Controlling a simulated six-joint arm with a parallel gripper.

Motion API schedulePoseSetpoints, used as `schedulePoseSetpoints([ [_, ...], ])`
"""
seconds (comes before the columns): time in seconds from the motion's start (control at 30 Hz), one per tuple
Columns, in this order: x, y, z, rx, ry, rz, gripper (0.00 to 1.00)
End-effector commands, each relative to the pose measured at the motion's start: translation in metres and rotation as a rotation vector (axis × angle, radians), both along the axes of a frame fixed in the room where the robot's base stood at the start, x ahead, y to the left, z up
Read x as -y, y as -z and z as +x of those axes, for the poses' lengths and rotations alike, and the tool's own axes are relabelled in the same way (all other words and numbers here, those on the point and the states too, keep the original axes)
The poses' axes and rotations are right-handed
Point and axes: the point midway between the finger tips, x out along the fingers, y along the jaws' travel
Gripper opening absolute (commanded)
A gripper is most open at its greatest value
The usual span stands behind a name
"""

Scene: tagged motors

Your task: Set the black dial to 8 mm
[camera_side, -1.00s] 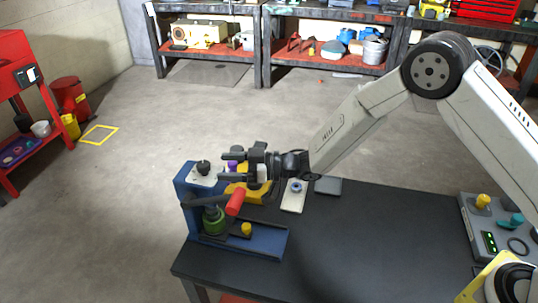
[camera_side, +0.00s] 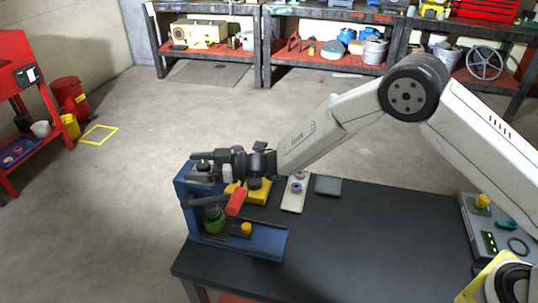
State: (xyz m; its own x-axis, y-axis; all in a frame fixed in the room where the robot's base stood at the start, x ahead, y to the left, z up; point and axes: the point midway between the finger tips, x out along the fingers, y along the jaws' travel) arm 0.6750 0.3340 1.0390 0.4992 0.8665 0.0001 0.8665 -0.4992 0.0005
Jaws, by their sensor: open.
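The black dial (camera_side: 203,165) sits on a pale plate on top of the blue press frame (camera_side: 184,192), at the left end of the table. My gripper (camera_side: 204,167) reaches in from the right at the dial's height, with its fingers along either side of the dial. The jaws are open. The fingers partly hide the dial, and I cannot tell whether they touch it. The dial's scale and setting are too small to read.
A red-handled lever (camera_side: 236,202), a green part (camera_side: 214,220) and a yellow knob (camera_side: 246,229) are on the press below my gripper.

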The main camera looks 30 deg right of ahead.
Motion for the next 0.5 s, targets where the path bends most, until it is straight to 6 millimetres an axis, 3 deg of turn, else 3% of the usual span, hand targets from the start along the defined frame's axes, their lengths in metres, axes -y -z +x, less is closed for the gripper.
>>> schedulePoseSetpoints([
  [0.37,-0.0038,0.0003,0.0023,-0.001,0.001,0.0,0.81],
  [0.4,-0.0038,0.0003,0.0023,-0.001,0.001,0.0,0.78],
  [0.5,-0.0037,0.0002,0.0022,-0.001,0.001,0.0,0.46],
])
